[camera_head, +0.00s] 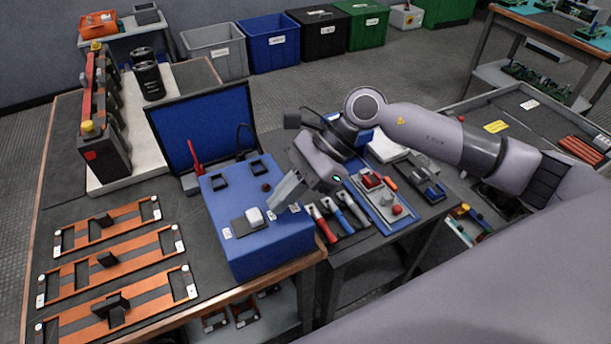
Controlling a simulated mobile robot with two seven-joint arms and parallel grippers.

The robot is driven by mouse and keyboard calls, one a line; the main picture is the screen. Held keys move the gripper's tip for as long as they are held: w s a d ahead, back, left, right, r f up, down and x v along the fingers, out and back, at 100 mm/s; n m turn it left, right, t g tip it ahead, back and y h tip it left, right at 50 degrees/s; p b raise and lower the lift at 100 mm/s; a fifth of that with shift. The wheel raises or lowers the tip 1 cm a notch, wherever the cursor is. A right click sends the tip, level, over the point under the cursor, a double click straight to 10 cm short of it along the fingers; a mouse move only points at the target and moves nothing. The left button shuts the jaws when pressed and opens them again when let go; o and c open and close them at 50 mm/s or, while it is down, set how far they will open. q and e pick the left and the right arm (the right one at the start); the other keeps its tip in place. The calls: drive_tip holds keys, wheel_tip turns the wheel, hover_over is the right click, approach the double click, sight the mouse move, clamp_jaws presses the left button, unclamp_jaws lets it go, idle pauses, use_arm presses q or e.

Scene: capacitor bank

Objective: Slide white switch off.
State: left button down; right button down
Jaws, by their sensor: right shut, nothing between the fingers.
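The white switch (254,216) is a small block on a dark grey plate (241,226) on top of the blue box (272,256). The box stands at the front right corner of the workbench. My right gripper (275,209) comes in from the right. Its fingers are shut and empty, pointing down and left, with their tips just right of the white switch. I cannot tell whether they touch it. My left gripper is not in view.
A blue panel (204,131) stands behind the box, with a red-handled probe (194,154) beside it. Orange-railed frames (112,262) lie on the bench to the left. Tools with red, blue and black handles (340,217) lie to the right of the box.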

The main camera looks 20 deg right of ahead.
sight(253, 215)
drive_tip(key=shift+a, duration=0.55)
drive_tip(key=shift+a, duration=0.3)
drive_tip(key=shift+s+a+b, duration=0.1)
drive_tip(key=shift+a+b, duration=0.4)
drive_tip(key=shift+a, duration=0.7)
drive_tip(key=shift+d, duration=0.15)
